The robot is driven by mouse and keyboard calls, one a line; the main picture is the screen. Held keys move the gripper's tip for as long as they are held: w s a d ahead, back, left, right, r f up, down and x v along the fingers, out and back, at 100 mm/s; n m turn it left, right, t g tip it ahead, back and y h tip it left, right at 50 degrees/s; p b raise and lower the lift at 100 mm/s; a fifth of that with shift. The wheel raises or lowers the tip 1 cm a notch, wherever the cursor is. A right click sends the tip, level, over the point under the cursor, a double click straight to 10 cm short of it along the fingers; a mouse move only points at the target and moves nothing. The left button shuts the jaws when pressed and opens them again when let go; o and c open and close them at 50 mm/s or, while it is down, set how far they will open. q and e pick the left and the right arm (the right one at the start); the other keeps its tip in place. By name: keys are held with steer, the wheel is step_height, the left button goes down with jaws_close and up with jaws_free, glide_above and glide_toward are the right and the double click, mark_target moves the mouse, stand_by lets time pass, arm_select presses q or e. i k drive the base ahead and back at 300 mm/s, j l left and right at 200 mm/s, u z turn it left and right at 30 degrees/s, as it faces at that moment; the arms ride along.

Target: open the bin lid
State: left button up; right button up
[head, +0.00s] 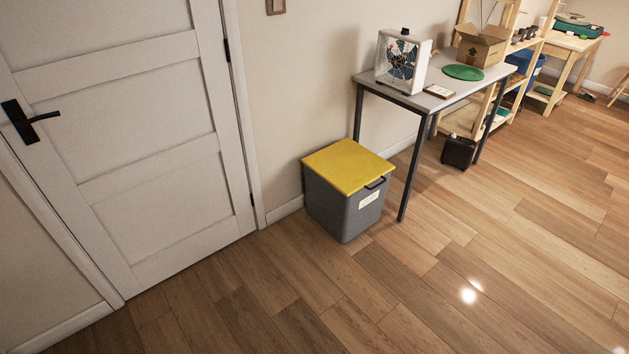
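A grey bin (336,208) stands on the wooden floor against the wall, between the white door and the table. Its yellow lid (348,165) lies flat on top and is shut. A dark handle (375,183) sits at the lid's front right edge. A white label (369,199) is on the bin's front face just below the handle. Neither of my grippers shows in the head view.
A white door (120,130) with a black handle is shut at the left. A grey-topped table (405,97) stands right of the bin, its front leg close by. A small black bin (458,152) is under it. The floor (400,300) in front is clear.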

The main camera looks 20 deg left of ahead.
mark_target(348, 166)
steer(key=u, duration=0.15)
steer(key=i+l+u, duration=0.15)
steer(key=i, duration=0.5)
steer(key=i+l+u, duration=0.1)
steer(key=i, duration=0.5)
